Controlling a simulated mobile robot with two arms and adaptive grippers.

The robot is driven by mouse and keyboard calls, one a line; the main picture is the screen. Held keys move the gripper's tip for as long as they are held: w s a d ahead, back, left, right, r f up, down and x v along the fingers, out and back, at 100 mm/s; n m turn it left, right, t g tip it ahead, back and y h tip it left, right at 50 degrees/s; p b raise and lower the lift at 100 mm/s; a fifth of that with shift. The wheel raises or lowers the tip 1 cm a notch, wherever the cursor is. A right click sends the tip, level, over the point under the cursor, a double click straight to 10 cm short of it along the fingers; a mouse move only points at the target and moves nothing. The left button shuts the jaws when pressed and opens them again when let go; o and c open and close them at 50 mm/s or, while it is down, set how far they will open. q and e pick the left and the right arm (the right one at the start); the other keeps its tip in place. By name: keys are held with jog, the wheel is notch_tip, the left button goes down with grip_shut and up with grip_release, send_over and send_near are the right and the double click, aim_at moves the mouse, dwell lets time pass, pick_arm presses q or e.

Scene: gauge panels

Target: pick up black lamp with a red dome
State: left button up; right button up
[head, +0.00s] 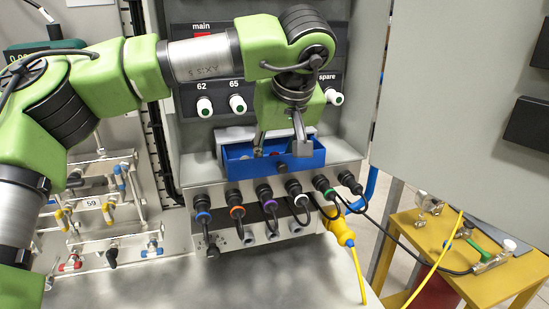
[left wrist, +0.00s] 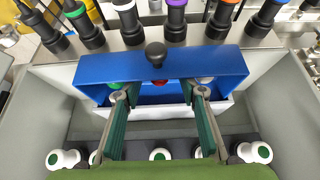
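A small red-topped piece (left wrist: 159,82), which looks like the red dome of the lamp, lies in an open blue drawer (left wrist: 215,60); its black body is hidden by the drawer's front wall. The drawer also shows in the head view (head: 240,168). A green-topped piece (left wrist: 116,86) and a pale-topped piece (left wrist: 204,80) are to the left and right of it in the left wrist view. My left gripper (head: 281,149) points down into the drawer. In the left wrist view its fingers (left wrist: 159,90) are open, apart on either side of the red top. My right gripper is not in view.
A black knob (left wrist: 155,54) sticks out from the drawer front. Several cable plugs with coloured rings (head: 236,203) line the ledge below. White-and-green knobs (head: 237,103) are on the panel behind. A yellow table (head: 490,285) stands at right.

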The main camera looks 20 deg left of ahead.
pick_arm(q)
jog(key=shift+s, duration=0.1)
jog(key=c, duration=0.9)
jog(key=shift+r, duration=0.15)
